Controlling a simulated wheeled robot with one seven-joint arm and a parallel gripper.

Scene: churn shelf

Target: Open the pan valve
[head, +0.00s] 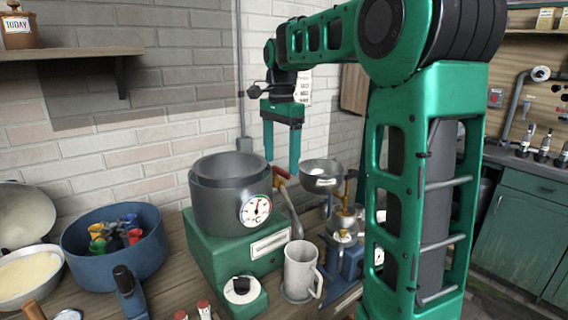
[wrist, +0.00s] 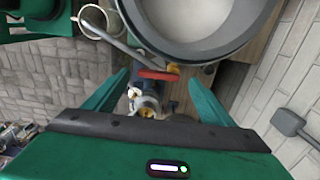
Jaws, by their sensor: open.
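The pan (head: 232,205) is a dark grey round vessel with a dial on its front, standing on a green base. In the wrist view, the pan (wrist: 142,22) shows at the top with pale liquid inside. The valve has a red handle (head: 281,172) and a brass-coloured part at the pan's right side. In the wrist view, the red handle (wrist: 153,75) lies crosswise between my fingertips. My gripper (head: 281,164) is open and points down at the handle; the wrist view shows both fingers of my gripper (wrist: 158,79) apart. I cannot tell whether either finger touches the handle.
A curved grey spout (head: 291,212) runs down toward a pale mug (head: 300,272) in front. A metal bowl device (head: 322,177) stands close right of the valve. A blue tub (head: 82,258) with coloured items is at left. The brick wall is close behind.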

